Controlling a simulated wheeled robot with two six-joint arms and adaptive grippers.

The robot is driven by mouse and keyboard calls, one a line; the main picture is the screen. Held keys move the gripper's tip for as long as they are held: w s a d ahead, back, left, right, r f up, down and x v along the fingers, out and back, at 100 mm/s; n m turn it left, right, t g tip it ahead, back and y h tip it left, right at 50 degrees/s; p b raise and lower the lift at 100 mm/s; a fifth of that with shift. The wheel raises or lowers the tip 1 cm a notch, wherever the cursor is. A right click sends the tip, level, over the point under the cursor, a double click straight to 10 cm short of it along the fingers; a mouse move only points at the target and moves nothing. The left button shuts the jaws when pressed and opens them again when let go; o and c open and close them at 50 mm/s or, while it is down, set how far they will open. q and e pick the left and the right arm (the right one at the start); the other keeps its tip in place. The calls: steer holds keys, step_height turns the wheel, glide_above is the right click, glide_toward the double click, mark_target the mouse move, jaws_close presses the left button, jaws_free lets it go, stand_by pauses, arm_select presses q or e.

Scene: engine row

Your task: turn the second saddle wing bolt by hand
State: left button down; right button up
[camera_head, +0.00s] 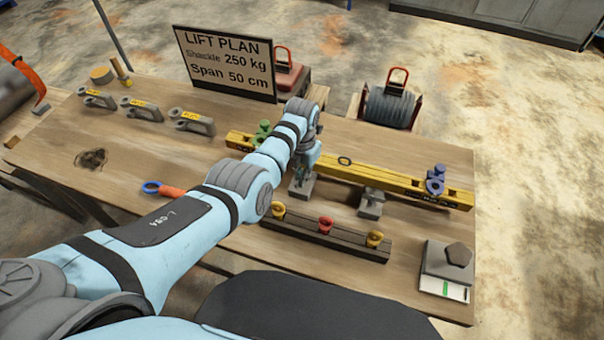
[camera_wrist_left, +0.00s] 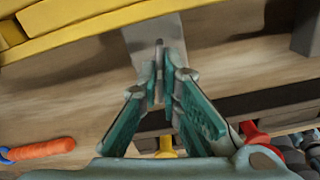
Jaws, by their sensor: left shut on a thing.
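A yellow beam (camera_head: 400,187) lies across the table on two grey saddles, one nearer the middle (camera_head: 303,188) and one to its right (camera_head: 370,204). My left gripper (camera_head: 301,172) is at the middle saddle, pointing down in front of the beam. In the left wrist view my left gripper (camera_wrist_left: 163,75) is shut with its fingertips on a small grey wing bolt (camera_wrist_left: 159,45) at the saddle's plate (camera_wrist_left: 158,28). The fingers hide most of the bolt, and I cannot tell its turn angle. My right gripper is not in view.
A dark rail (camera_head: 345,240) with yellow and red eye bolts lies just in front of the saddles. Green and blue fittings (camera_head: 435,180) sit on the beam. An orange-handled tool (camera_head: 172,192) lies left; a scale with a weight (camera_head: 447,262) stands right.

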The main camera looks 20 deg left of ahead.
arm_select(q)
steer(key=shift+s+f, duration=0.3)
steer(key=shift+s, duration=0.05)
steer(key=c, duration=1.8)
jaws_free()
steer(key=shift+w+r, duration=0.1)
steer(key=shift+w, duration=0.1)
step_height(320, 180, up, 12)
steer(key=shift+r, duration=0.1)
